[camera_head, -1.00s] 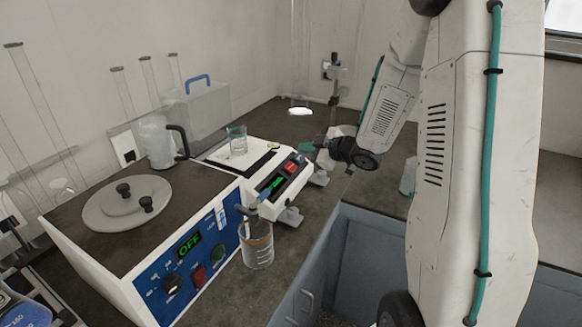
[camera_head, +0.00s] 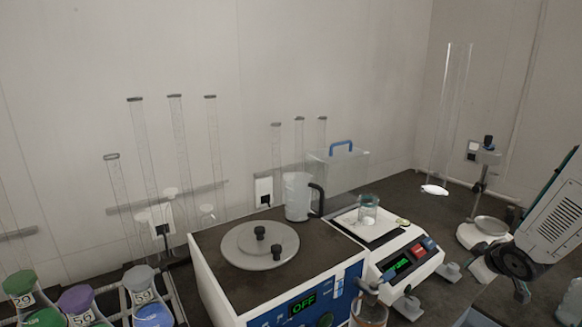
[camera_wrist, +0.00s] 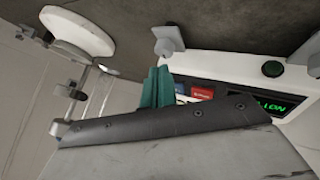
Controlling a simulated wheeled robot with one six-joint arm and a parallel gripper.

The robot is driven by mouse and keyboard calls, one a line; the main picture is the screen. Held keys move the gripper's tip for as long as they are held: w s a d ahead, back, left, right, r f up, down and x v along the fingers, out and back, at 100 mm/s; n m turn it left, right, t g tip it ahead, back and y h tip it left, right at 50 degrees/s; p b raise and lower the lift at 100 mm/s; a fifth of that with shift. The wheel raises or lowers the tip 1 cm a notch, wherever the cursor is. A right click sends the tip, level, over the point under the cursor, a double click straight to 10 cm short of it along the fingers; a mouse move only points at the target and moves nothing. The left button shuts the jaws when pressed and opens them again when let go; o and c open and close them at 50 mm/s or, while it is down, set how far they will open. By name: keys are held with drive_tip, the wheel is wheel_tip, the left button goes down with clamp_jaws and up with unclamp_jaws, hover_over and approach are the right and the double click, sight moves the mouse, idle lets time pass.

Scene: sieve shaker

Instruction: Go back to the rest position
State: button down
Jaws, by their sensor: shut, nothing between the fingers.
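My gripper (camera_wrist: 156,88) shows in the wrist view as two teal fingers pressed together, shut and empty. It is in front of the digital balance (camera_wrist: 235,70), whose lit green display and red button show beside the fingers. In the head view my arm (camera_head: 550,230) comes in at the right edge, to the right of the balance (camera_head: 412,262); the fingertips are not clear there. A glass beaker with white contents (camera_head: 368,211) stands on the balance pan.
The sieve shaker (camera_head: 215,277) with a grey lid reads OFF. A beaker (camera_head: 370,315) stands in front of it. A clear pitcher (camera_head: 297,197) stands behind. A stand with a white dish (camera_head: 490,226) is at the right. Labelled flasks (camera_head: 75,303) are at lower left.

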drive_tip(key=s+r+m+g+h, duration=0.2)
drive_tip(key=s+r+m+g, duration=0.15)
drive_tip(key=s, duration=0.45)
drive_tip(key=s+a+r+m+g+y, duration=0.1)
drive_tip(key=s+a+r+g, duration=0.1)
drive_tip(key=s+a+r, duration=0.5)
drive_tip(key=s+a+r+m+g+y, duration=0.1)
drive_tip(key=s+a+r, duration=0.6)
drive_tip(key=s+a, duration=0.7)
drive_tip(key=shift+s+a+m+g+y, duration=0.3)
drive_tip(key=shift+s+g+y, duration=0.3)
drive_tip(key=shift+s, duration=0.5)
